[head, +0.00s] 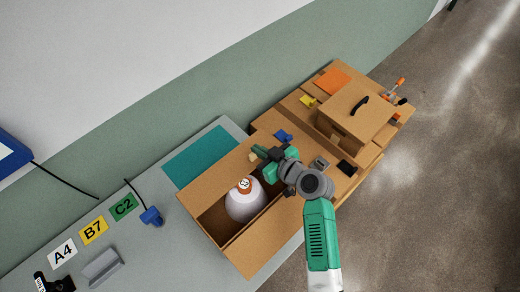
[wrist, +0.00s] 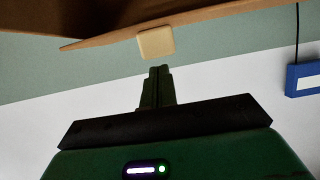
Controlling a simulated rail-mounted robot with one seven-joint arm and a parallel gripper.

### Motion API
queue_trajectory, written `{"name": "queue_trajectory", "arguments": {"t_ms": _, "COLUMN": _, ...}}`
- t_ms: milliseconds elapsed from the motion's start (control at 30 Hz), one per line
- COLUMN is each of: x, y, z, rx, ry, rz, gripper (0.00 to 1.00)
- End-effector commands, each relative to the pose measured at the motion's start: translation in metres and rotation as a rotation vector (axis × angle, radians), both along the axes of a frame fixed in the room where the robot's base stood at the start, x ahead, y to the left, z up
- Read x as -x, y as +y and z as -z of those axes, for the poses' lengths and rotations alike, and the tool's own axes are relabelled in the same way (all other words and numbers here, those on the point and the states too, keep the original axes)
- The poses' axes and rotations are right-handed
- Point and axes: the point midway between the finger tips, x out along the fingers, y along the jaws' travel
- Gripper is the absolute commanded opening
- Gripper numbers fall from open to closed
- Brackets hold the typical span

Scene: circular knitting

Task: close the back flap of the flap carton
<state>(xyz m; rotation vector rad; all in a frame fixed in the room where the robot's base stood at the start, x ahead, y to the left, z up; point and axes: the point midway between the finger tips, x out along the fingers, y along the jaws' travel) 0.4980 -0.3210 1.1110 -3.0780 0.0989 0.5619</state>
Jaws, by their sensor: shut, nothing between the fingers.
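The flap carton (head: 224,238) stands open on the grey table, with a white cone (head: 243,205) with an orange top inside. Its back flap (head: 212,178) is raised along the far side, and a front flap (head: 262,246) spreads out on the near side. A small cream tab (head: 252,157) sits by the back flap's right end; the tab also shows in the wrist view (wrist: 156,42) at the brown panel's edge. My gripper (head: 258,151) is shut and empty beside the tab. In the wrist view its fingertips (wrist: 159,70) are just below the tab, with a small visible gap.
A teal mat (head: 200,153) lies behind the carton. To the right, a wooden bench (head: 290,108) holds a brown box with a black handle (head: 352,112), a blue item (head: 283,136) and small parts. Labels and a blue clip (head: 151,216) are at the left.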

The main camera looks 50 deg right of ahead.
Motion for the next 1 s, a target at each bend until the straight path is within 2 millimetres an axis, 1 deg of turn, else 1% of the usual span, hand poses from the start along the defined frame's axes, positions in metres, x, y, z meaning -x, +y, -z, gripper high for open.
{"name": "queue_trajectory", "arguments": {"t_ms": 367, "x": 0.001, "y": 0.0, "z": 0.003, "rx": 0.0, "ry": 0.0, "rz": 0.0, "gripper": 0.0}}
{"name": "queue_trajectory", "arguments": {"t_ms": 467, "x": 0.002, "y": 0.0, "z": 0.011, "rx": 0.0, "ry": 0.0, "rz": 0.0, "gripper": 0.0}}
{"name": "queue_trajectory", "arguments": {"t_ms": 633, "x": 0.006, "y": 0.001, "z": 0.029, "rx": 0.001, "ry": -0.001, "rz": 0.0, "gripper": 0.0}}
{"name": "queue_trajectory", "arguments": {"t_ms": 1000, "x": 0.011, "y": 0.001, "z": 0.032, "rx": -0.005, "ry": 0.014, "rz": 0.0, "gripper": 0.0}}
